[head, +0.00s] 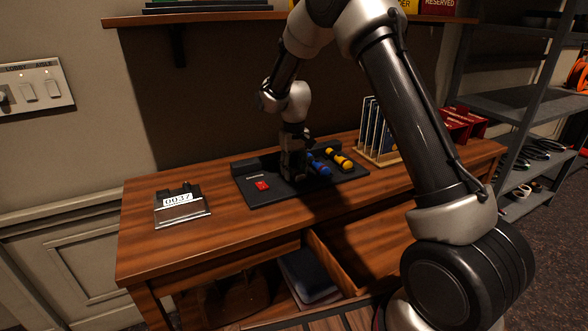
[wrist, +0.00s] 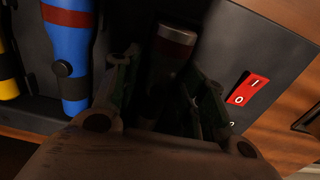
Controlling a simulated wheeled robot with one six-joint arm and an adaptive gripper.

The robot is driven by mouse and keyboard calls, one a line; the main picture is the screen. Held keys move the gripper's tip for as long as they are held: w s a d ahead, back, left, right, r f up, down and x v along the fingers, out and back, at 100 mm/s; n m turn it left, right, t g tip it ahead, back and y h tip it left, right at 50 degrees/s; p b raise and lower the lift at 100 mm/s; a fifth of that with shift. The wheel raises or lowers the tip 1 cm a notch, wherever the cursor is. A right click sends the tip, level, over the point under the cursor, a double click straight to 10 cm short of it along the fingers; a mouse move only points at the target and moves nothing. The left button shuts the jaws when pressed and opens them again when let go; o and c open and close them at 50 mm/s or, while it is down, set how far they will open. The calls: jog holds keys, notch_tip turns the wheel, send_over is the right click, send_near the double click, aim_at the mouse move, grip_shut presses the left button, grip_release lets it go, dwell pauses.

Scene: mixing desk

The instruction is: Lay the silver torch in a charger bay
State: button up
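The silver torch (wrist: 172,50) shows in the wrist view as a dark body with a silver rim, between the fingers of my gripper (wrist: 160,88). Its lower part is in shadow, and I cannot tell whether both fingers press on it. The torch lies along the dark charger (wrist: 217,50), beside the blue torch; whether it rests in the bay or hangs just above is unclear. In the head view my gripper (head: 293,172) points down at the middle of the charger (head: 285,195) and hides the silver torch.
A blue torch (head: 320,165) and a yellow torch (head: 340,158) lie in the charger to the right of my gripper. A red switch (head: 263,185) is on its left part. A numbered device (head: 182,207) sits at the desk's left. A rack of panels (head: 376,135) stands behind right.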

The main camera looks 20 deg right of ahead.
aim_at(294, 168)
jog(key=shift+o, duration=0.4)
notch_tip(294, 168, up, 12)
jog(key=r, duration=0.1)
jog(key=s+d+r+t, duration=0.1)
jog(key=s+d+r, duration=0.4)
jog(key=s+r, duration=0.3)
jog(key=s+d+t, duration=0.1)
jog(key=s+d, duration=0.2)
jog(key=s, duration=0.6)
jog(key=s+d+r+m+t, duration=0.1)
jog(key=s+d, duration=0.2)
jog(key=s, duration=0.7)
jog(key=s+d+r+m+t, duration=0.1)
jog(key=s+d, duration=0.3)
jog(key=s, duration=0.6)
jog(key=shift+r, duration=0.25)
